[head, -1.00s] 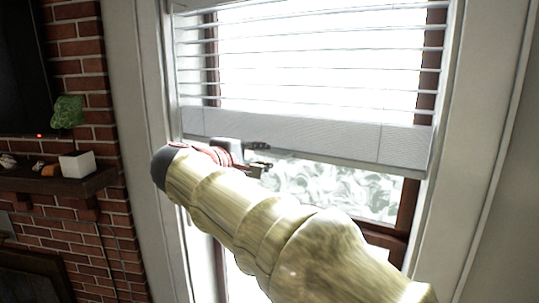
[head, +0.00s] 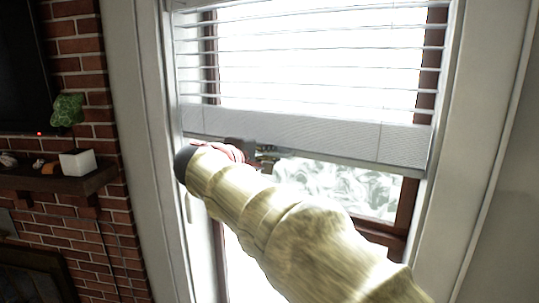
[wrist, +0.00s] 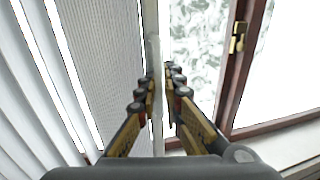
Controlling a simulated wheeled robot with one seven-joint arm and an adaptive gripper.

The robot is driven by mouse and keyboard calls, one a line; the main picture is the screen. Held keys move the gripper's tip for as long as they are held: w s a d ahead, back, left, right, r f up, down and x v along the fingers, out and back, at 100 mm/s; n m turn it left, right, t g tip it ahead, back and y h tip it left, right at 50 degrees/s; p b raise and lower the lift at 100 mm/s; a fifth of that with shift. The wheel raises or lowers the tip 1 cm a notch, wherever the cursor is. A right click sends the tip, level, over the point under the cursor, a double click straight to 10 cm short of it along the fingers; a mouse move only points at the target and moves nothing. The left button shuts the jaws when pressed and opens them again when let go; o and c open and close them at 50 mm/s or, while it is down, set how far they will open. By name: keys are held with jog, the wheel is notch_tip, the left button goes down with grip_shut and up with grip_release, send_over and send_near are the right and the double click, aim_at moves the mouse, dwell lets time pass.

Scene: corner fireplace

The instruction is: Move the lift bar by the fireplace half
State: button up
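The lift bar (head: 300,130) is the wide pale bottom rail of the white blind, hanging partway down the window. In the head view, my gripper (head: 266,152) is at its lower edge, left of the middle, partly hidden behind my wrist. In the wrist view, my gripper (wrist: 161,85) has one finger on each side of the bar's pale lower edge (wrist: 155,105). The fingers are apart, with a narrow gap between the tips. Contact with the bar is not clear. The broad face of the bar also shows in the wrist view (wrist: 100,50), left of the fingers.
A brown window frame (head: 408,205) and bright glass lie below the bar. White trim stands on both sides. At the left are a brick wall (head: 90,240) and a dark mantel shelf (head: 70,182) holding a white box (head: 78,162).

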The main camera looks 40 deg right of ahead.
grip_shut()
jog(key=shift+f, duration=0.15)
dwell(0.4)
